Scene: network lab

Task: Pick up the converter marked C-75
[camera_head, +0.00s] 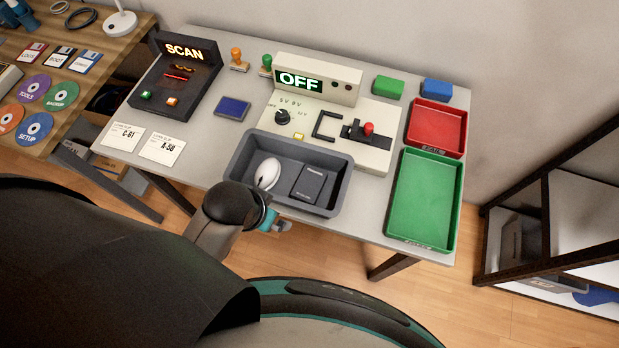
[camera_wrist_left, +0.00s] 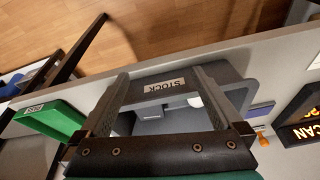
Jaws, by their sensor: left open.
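A dark box (camera_head: 308,183), perhaps the converter, lies in the grey stock bin (camera_head: 252,150) beside a white rounded object (camera_head: 267,173). I cannot read any C-75 mark on it. In the left wrist view the box (camera_wrist_left: 150,114) is partly visible inside the bin, whose wall carries a STOCK label (camera_wrist_left: 164,86). My left gripper (camera_head: 276,224) is at the bin's near side, by the table's front edge. In the wrist view its two fingers (camera_wrist_left: 158,74) are spread, with nothing between them. My right gripper is not in view.
Behind the bin stands a console (camera_head: 375,160) reading OFF, with a knob and red-topped lever. A SCAN unit (camera_head: 160,90) stands left. Cards marked C-61 (camera_head: 121,136) and A-58 (camera_head: 162,148) lie at left. Red (camera_head: 437,128) and green (camera_head: 424,200) trays are right.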

